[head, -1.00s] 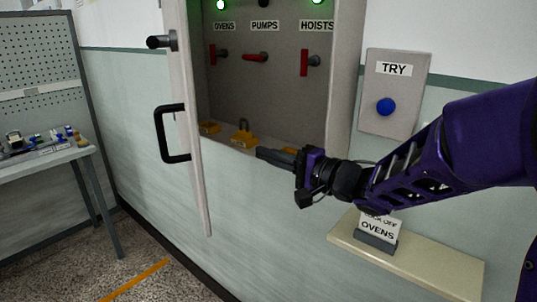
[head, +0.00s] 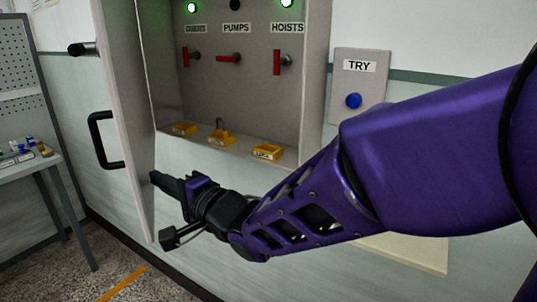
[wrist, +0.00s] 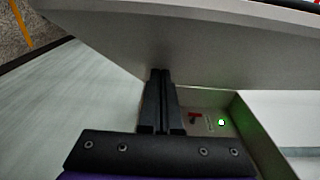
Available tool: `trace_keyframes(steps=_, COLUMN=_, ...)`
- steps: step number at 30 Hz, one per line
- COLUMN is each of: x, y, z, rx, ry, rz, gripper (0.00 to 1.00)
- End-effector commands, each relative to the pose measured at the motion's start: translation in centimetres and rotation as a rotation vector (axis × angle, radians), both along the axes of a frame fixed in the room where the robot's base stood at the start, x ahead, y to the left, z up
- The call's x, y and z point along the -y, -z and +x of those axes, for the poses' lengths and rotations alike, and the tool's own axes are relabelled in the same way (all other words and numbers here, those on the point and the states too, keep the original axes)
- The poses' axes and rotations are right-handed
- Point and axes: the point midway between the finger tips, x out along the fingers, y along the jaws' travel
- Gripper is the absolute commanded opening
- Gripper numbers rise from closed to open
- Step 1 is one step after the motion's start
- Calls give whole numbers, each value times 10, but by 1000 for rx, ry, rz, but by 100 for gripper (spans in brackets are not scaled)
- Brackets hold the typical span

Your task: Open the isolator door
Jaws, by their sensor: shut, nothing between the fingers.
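The isolator door (head: 125,110) stands open on the left side of the grey isolator cabinet (head: 314,75), swung out toward me. Its black handle (head: 96,140) is on the outer face, left of the door. My gripper (head: 155,180) is shut and empty, at the lower inner side of the door. In the wrist view the shut fingers (wrist: 160,88) point at the pale door panel (wrist: 190,45), with the tips at or very near its inner face; I cannot tell if they touch.
Inside the cabinet are red switches (head: 229,58) and yellow padlock trays (head: 221,138). A TRY box with a blue button (head: 353,101) is on the wall to the right. A bench (head: 30,165) stands at the left. A cream shelf (head: 415,250) is partly behind my arm.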

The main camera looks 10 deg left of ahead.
Motion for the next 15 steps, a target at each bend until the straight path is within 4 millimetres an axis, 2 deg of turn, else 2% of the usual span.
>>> trace_keyframes(steps=1, x=-13, y=-5, z=-13, rx=17, ry=-10, rz=10, gripper=0)
trace_keyframes(steps=6, x=-42, y=-6, z=-31, rx=17, ry=-8, rz=11, gripper=0)
trace_keyframes(steps=10, x=-56, y=-8, z=-38, rx=17, ry=-6, rz=10, gripper=0)
trace_keyframes(steps=15, x=-64, y=-9, z=-41, rx=17, ry=-4, rz=10, gripper=0)
